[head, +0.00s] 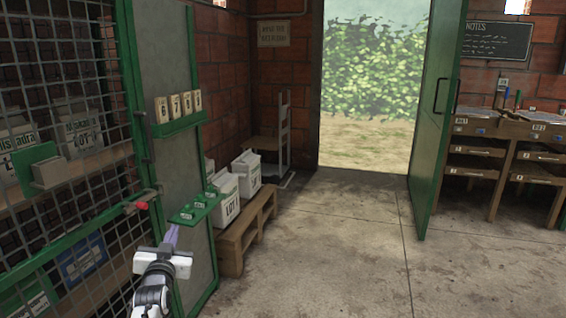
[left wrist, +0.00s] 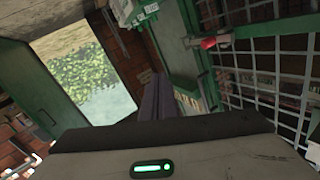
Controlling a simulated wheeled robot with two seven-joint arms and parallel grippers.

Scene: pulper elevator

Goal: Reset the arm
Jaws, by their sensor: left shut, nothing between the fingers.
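My left gripper (head: 172,236) is at the lower left of the head view, with white wrist and purplish fingers pointing up and away. The fingers are closed together and hold nothing. They are in front of the green-framed panel, just below a small green shelf (head: 194,207) with small tags; I cannot tell whether they touch it. In the left wrist view the closed fingers (left wrist: 156,100) show at the middle, above the dark gripper body. My right gripper is in neither view.
A mesh cage (head: 65,130) with a red-tipped latch (head: 141,205) stands at left. White lot boxes (head: 225,197) sit on a wooden pallet (head: 240,238). A green door (head: 437,130) stands open to the outside. Wooden desks (head: 500,150) line the right. The concrete floor (head: 340,250) in the middle is clear.

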